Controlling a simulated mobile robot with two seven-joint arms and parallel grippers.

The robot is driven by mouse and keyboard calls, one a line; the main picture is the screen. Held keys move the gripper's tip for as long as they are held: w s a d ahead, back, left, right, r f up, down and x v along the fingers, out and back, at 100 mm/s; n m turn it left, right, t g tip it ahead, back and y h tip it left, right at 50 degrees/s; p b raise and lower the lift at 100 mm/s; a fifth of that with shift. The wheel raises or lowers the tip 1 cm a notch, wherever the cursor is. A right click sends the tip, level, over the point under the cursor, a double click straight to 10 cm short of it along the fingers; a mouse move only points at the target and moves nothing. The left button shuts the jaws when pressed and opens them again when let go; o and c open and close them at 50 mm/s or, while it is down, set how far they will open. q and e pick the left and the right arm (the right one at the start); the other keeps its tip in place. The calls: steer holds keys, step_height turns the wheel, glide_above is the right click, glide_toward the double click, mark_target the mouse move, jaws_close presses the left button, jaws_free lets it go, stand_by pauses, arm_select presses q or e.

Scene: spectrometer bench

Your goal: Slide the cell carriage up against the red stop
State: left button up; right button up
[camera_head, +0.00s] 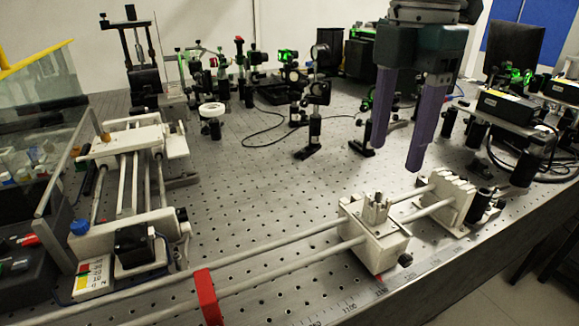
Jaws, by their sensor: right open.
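The white cell carriage (373,240) sits on two pale parallel rails (270,248) at the front of the bench. It is near the rails' right end block (447,198), with a short gap between them. The red stop (207,297) is clamped on the rails well to the left, with a long bare stretch of rail between it and the carriage. My right gripper (397,158) hangs above the bench, behind and above the carriage. Its two purple fingers are apart and empty, touching nothing. My left gripper is not in view.
A white two-rail stage (125,180) with a dark motor (134,246) stands at the left. Optical mounts and posts (313,110) line the back, and dark boxes with cables (503,105) stand at the right. The perforated bench top (240,190) is clear in the middle.

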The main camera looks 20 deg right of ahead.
mark_target(383, 203)
step_height(383, 203, down, 9)
steer(key=shift+s+r, duration=0.1)
stand_by(0.3)
jaws_close()
stand_by(0.4)
